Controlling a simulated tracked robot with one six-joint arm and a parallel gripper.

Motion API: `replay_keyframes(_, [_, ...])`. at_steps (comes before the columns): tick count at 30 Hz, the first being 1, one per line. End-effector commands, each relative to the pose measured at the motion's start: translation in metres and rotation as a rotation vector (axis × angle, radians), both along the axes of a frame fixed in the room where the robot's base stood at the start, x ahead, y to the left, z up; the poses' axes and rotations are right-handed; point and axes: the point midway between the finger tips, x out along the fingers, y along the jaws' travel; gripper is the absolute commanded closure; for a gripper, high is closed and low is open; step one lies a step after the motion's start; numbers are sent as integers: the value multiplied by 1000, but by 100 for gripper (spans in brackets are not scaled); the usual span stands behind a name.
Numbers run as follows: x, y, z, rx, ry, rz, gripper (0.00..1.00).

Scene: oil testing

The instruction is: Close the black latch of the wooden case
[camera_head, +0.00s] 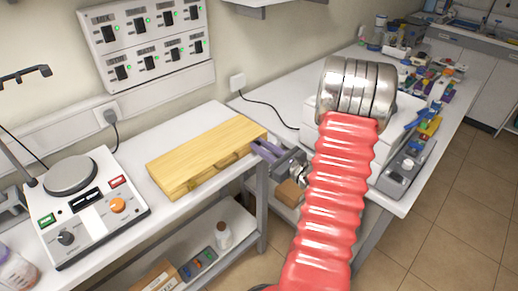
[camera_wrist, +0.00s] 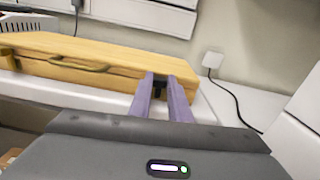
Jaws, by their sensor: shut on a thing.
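The yellow wooden case (camera_head: 205,148) lies with its lid down near the right end of the white bench. It also shows in the wrist view (camera_wrist: 75,62), with its carrying handle on the front face. My gripper (camera_head: 265,150) is at the right end of the case's front, its purple fingers pointing at it. In the wrist view, the fingertips (camera_wrist: 161,78) are around the small black latch (camera_wrist: 160,84) on the front face and shut on it. The fingers partly hide the latch, so I cannot tell how far it is turned.
A hot-plate device (camera_head: 82,200) with knobs stands left of the case. A switch panel (camera_head: 145,45) is on the wall behind. A second bench (camera_head: 290,100) with a white box and many small items is to the right. A bottle (camera_head: 223,235) stands on the lower shelf.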

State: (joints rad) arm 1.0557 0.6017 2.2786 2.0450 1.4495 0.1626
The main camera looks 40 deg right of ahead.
Motion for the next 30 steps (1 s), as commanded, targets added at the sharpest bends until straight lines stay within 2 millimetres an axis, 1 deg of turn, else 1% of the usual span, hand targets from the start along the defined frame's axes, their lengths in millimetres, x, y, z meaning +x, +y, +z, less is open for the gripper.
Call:
replay_keyframes(6, [0,-3,-2,71,7,-2,100])
replay_keyframes(20, [0,-3,-2,87,6,-2,100])
replay_keyframes(21, [0,-3,-2,87,6,-2,80])
replay_keyframes(24, [0,-3,-1,86,5,-1,75])
replay_keyframes(30, [0,-3,-1,85,3,0,75])
